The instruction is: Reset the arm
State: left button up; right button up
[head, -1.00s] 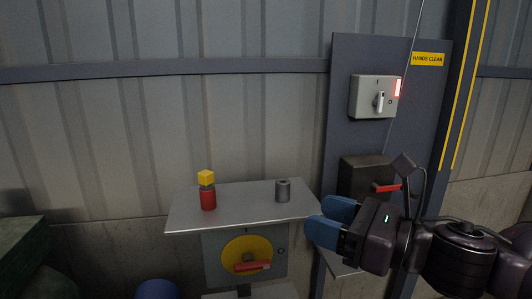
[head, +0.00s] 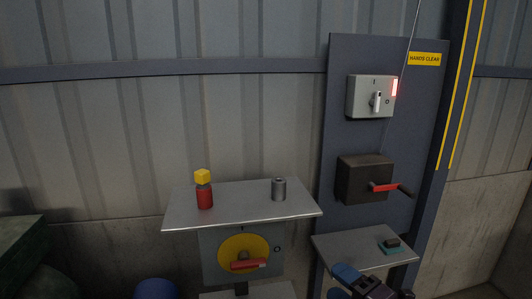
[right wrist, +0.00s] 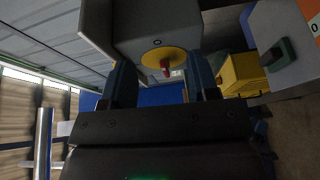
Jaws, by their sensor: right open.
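My right gripper (head: 348,276) shows at the bottom edge of the head view, below the small right shelf. Only its blue fingers and part of its dark body are in the picture. In the right wrist view, its two fingers (right wrist: 162,85) stand apart with nothing between them. Beyond them is a grey box with a yellow disc and red handle (right wrist: 166,64). My left gripper is not in view.
A grey table (head: 240,212) bears a red cylinder (head: 204,198) topped by a yellow block (head: 202,176), and a grey cylinder (head: 279,189). A small shelf (head: 345,246) holds a teal-and-dark item (head: 390,245). A red-handled crank box (head: 362,180) projects above it.

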jog(key=s+d+f+m+g+h, duration=0.1)
jog(key=s+d+f+m+h, duration=0.2)
jog(key=f+m, duration=0.4)
jog(key=s+d+f+m+g+h, duration=0.1)
jog(key=s+d+f+m+h, duration=0.2)
jog(key=s+d+f+m, duration=0.3)
jog(key=s+d+f+m+g+h, duration=0.1)
jog(key=s+d+f+m+h, duration=0.3)
jog(key=s+f+m, duration=0.4)
notch_tip(320, 180, down, 7)
jog(key=shift+s+d+r+m, duration=0.15)
jog(key=shift+d+m, duration=0.15)
jog(key=shift+m, duration=0.8)
